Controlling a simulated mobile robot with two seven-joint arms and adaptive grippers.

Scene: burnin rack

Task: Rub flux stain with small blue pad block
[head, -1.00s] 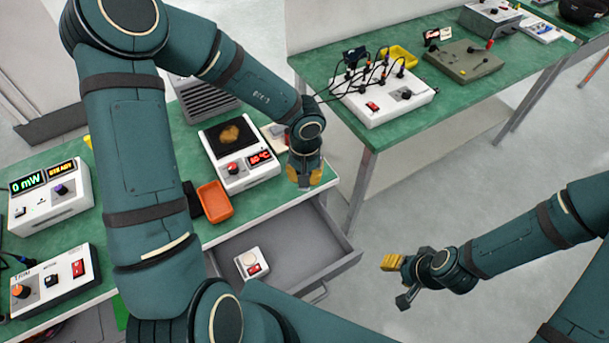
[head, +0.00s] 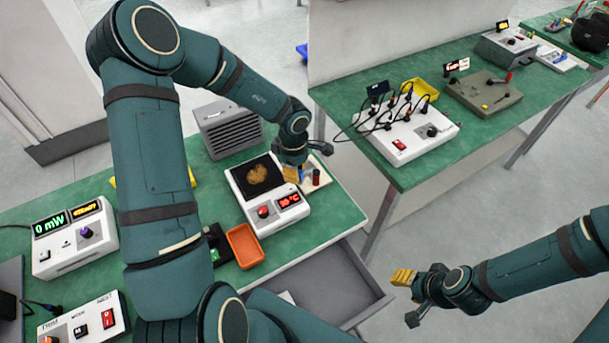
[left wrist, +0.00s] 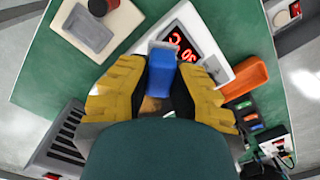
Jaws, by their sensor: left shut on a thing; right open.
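The flux stain (head: 264,175) is a brown patch on the black top of a white hotplate unit (head: 292,213) with a red digital display. My left gripper (head: 292,172) is just right of the plate in the head view, pointing down. In the left wrist view its yellow fingers are shut on the small blue pad block (left wrist: 161,72), above the hotplate unit. A bit of brown shows below the block there. I cannot tell whether the block touches the plate. My right gripper (head: 408,298) is open and empty, over the floor at lower right.
A pale tray (left wrist: 90,25) with a dark red-topped item (head: 316,177) stands beside the hotplate. An orange tray (head: 245,246) sits in front, above an open drawer (head: 350,290). A grey vented box (head: 228,127) stands behind. A second bench holds wired equipment (head: 410,133).

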